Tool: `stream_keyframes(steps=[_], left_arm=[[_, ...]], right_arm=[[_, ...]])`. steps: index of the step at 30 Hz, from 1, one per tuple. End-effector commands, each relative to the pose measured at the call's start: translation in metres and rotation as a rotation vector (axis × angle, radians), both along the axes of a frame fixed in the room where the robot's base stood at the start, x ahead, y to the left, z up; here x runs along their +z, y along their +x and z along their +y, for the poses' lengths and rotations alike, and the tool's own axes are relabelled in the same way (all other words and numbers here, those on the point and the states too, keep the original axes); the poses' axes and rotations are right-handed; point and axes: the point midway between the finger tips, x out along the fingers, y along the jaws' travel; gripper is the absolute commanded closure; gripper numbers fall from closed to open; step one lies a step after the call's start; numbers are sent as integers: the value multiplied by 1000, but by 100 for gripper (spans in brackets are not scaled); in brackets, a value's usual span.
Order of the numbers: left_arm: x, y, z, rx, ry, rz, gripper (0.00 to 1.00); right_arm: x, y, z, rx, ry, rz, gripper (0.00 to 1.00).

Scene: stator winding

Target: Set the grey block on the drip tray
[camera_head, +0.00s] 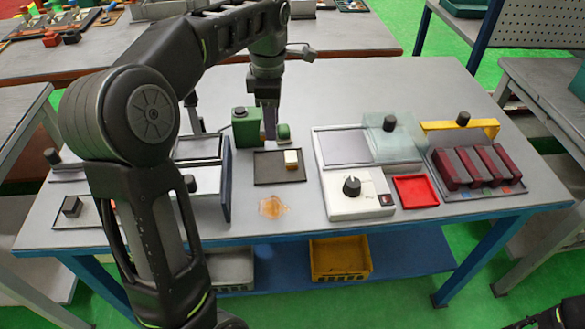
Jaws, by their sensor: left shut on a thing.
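My left gripper (269,122) points down over the table beside the green canister (246,129), its fingers shut. What they hold is too small and hidden to make out. A small green piece with a pale base (284,133) is just right of the fingers; I cannot tell whether it touches them. In front is a shallow dark tray (264,178), which looks like the drip tray, with a small pale block (291,159) on its right part. My right gripper is not in view.
An amber spill (273,207) lies in front of the dark tray. To the right are a device with a black knob (351,186), a red tray (415,191) and dark red blocks (470,168). A yellow bin (340,259) is below. The back right tabletop is clear.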

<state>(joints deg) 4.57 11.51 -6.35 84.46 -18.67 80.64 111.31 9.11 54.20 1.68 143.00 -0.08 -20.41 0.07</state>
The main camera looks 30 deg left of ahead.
Motion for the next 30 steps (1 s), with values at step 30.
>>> stream_keyframes(steps=[30], left_arm=[[-63,0,0,134,0,1,100]], right_arm=[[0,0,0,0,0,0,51]])
